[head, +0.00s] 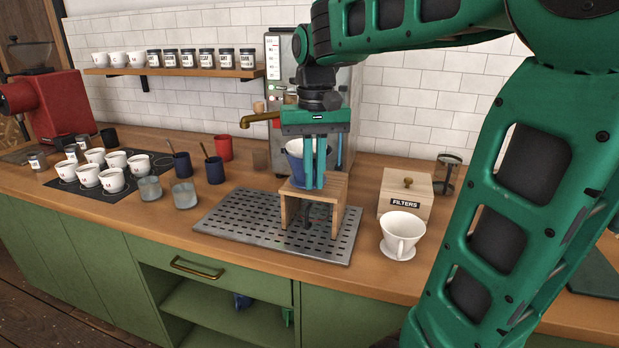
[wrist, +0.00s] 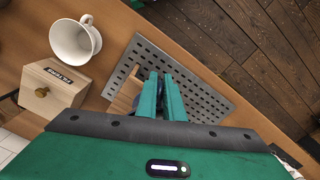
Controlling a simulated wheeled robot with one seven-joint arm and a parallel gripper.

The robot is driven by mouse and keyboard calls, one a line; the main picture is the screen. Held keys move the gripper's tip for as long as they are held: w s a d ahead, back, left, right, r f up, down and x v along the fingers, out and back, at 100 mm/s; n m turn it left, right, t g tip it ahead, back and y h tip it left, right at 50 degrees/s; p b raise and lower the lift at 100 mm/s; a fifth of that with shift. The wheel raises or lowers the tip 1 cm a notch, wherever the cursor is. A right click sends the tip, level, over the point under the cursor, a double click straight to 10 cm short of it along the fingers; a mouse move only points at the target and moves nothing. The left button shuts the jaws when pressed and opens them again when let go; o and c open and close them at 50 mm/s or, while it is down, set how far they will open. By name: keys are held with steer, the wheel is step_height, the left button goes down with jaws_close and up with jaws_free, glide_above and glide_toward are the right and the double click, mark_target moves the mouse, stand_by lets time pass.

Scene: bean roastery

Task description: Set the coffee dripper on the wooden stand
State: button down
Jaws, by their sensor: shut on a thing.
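A blue coffee dripper (head: 296,170) with a pale inside is at the top of the wooden stand (head: 334,190). My gripper (head: 315,186) comes down from above and is shut on the dripper, its teal fingers covering part of it. The dripper looks upright, its base at the stand's top; I cannot tell whether its full weight rests there. In the wrist view the fingers (wrist: 162,98) hide most of the dripper, and a corner of the stand (wrist: 120,104) shows beside them. The stand is on a perforated metal tray (head: 240,222).
A white handled dripper-shaped vessel (head: 402,236) stands right of the tray, before a wooden filters box (head: 420,192). A glass jar (head: 446,175) is behind. Left are grey cups (head: 184,195), dark blue mugs (head: 215,171) and a brass spout (head: 259,119). The tray's front is clear.

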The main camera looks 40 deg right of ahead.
steer(key=w+d, duration=0.1)
steer(key=d, duration=0.1)
steer(key=w+d, duration=0.2)
steer(key=shift+w+d+f, duration=0.1)
steer(key=shift+w+f, duration=0.05)
steer(key=shift+f, duration=0.05)
steer(key=shift+w+d+f, duration=0.1)
steer(key=shift+w+d, duration=0.05)
steer(key=shift+f, duration=0.85)
steer(key=shift+f, duration=0.45)
steer(key=c, duration=1.8)
jaws_free()
